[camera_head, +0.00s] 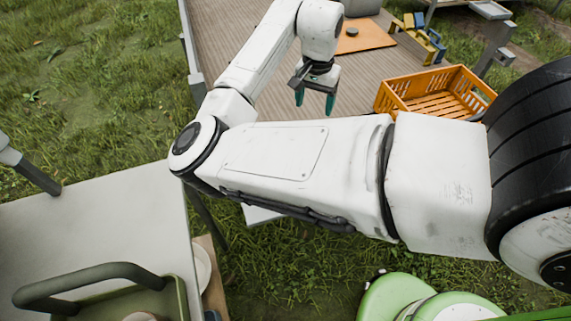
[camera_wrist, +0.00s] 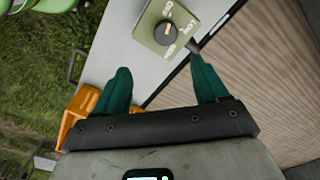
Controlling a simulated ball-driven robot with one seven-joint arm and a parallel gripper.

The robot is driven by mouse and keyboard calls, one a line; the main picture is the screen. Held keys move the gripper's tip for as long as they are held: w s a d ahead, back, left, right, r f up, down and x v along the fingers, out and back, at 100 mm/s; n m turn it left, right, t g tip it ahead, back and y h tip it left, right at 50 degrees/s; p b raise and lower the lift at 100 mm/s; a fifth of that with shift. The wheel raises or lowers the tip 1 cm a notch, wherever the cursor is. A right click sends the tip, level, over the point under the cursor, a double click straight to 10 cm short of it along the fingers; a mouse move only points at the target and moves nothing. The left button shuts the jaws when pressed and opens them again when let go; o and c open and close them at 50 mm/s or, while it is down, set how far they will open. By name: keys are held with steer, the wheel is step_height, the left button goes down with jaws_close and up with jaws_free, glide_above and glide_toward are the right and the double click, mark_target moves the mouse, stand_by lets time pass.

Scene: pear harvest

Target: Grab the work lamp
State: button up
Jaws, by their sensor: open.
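My gripper (camera_head: 315,100) hangs at the end of my arm above the wooden deck, fingers pointing down, open and empty. In the wrist view its two green fingers (camera_wrist: 160,66) are spread apart with nothing between them. I cannot surely pick out the work lamp. Yellow and blue objects (camera_head: 428,38) stand at the top right of the head view, too small to name, well right of my gripper. In the wrist view, a green box with a black dial (camera_wrist: 165,32) sits on a pale surface beyond the fingertips, apart from them.
An orange crate (camera_head: 386,103) stands on the deck (camera_head: 235,40) right of my gripper. An orange board (camera_head: 372,36) with a small dark round thing lies behind. A pale table (camera_head: 110,215) with a green handled container (camera_head: 178,290) is at lower left. Grass surrounds the deck.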

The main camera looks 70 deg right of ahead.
steer(key=f, duration=0.3)
steer(key=w+a+f, duration=0.1)
steer(key=f, duration=0.1)
steer(key=shift+f, duration=0.3)
steer(key=shift+d+f, duration=0.2)
steer(key=shift+f, duration=1.2)
steer(key=shift+d+f, duration=0.2)
steer(key=shift+f, duration=1.15)
steer(key=shift+c, duration=0.5)
jaws_close()
steer(key=shift+w+r, duration=0.1)
